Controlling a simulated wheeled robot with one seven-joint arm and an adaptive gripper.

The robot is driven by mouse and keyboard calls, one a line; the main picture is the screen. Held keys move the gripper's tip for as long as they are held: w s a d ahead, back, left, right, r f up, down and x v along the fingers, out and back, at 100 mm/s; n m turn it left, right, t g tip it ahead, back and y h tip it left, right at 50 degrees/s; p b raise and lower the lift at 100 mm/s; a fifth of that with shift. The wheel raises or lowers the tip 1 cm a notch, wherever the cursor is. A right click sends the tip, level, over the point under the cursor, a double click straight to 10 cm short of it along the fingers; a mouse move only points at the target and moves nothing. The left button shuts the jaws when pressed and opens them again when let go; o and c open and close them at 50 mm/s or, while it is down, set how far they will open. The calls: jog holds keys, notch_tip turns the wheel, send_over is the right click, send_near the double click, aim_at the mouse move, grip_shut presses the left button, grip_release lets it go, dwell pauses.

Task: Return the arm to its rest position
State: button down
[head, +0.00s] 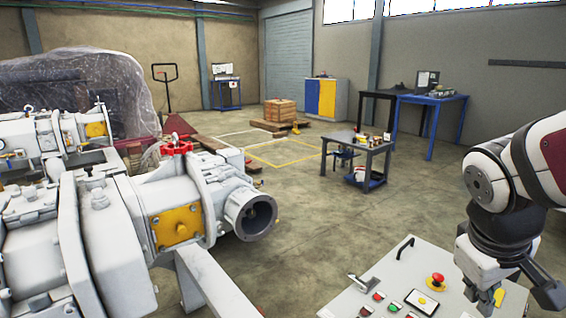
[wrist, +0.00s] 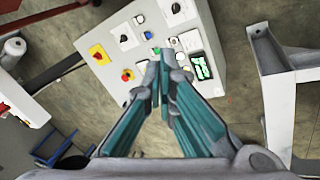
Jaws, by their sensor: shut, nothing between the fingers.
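My white and dark red arm (head: 540,160) is bent at the right edge of the head view. My dark gripper (head: 545,290) hangs at the lower right, beside the right part of the control panel (head: 385,270), and is partly cut off by the picture edge. In the wrist view my gripper (wrist: 160,78) points toward the panel, its teal-sided fingers meeting at the tips with nothing held. The control panel (wrist: 112,84) lies beyond the fingertips in that view. I cannot tell the exact gap between the fingertips and the panel.
A large grey vacuum machine (head: 95,230) fills the left. A small dark table (head: 372,147) stands behind the panel. The middle floor (head: 320,220) is open.

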jog(key=s+a+r+m+g+y, duration=0.1)
jog(key=s+a+y, duration=0.1)
jog(key=s+a, duration=0.55)
jog(key=s+a+r+m+g+y, duration=0.15)
jog(key=s+a, duration=0.35)
jog(key=s, duration=0.5)
notch_tip(320, 180, up, 28)
jog(key=d+t+p, duration=0.1)
jog(key=t+p, duration=0.3)
jog(key=p, duration=2.2)
jog(key=shift+w+f+p, duration=0.15)
jog(key=shift+f+p, duration=0.1)
jog(key=shift+p, duration=0.15)
jog(key=shift+d+t, duration=0.1)
jog(key=shift+t, duration=0.15)
